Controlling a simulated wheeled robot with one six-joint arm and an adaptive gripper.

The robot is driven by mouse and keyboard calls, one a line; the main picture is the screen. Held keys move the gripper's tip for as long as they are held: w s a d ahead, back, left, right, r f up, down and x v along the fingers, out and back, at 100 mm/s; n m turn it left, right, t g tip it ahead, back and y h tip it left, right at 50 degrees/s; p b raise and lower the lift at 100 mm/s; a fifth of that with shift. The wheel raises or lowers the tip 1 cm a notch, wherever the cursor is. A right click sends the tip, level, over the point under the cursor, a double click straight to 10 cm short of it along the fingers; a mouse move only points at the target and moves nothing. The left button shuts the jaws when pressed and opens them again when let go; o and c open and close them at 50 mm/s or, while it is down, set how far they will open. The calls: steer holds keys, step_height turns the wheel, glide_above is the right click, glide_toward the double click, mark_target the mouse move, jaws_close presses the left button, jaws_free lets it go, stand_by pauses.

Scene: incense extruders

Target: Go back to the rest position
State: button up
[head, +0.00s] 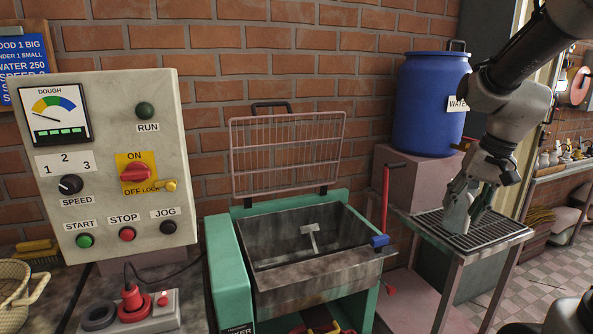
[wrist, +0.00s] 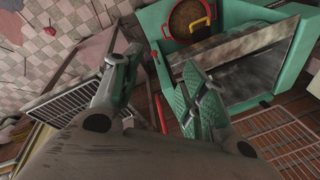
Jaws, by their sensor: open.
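My gripper (head: 468,212) hangs at the right in the head view, over or just above the slatted metal stand (head: 488,236). In the wrist view my gripper (wrist: 158,85) has its two fingers wide apart, with nothing held between them. The green mixer (head: 228,270) with its open steel trough (head: 330,270) stands to the left of my gripper. Its wire guard (head: 288,155) is raised. I cannot tell whether the gripper touches the stand.
A blue water barrel (head: 428,105) stands on a pinkish block behind the stand. A red lever (head: 385,200) rises between trough and stand. The control panel (head: 110,165) is at the left, with a brick wall behind. Tiled floor (head: 548,285) shows at the right.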

steer(key=s+r+n+t+h, duration=0.1)
steer(key=s+r, duration=0.1)
steer(key=s, duration=0.6)
steer(key=s+r+n+t+h, duration=0.1)
steer(key=s+r+n, duration=0.1)
steer(key=s, duration=0.6)
steer(key=shift+s+a+r+n, duration=0.25)
steer(key=shift+s+a+n, duration=0.1)
steer(key=shift+a, duration=0.1)
stand_by(0.4)
steer(key=shift+c, duration=0.3)
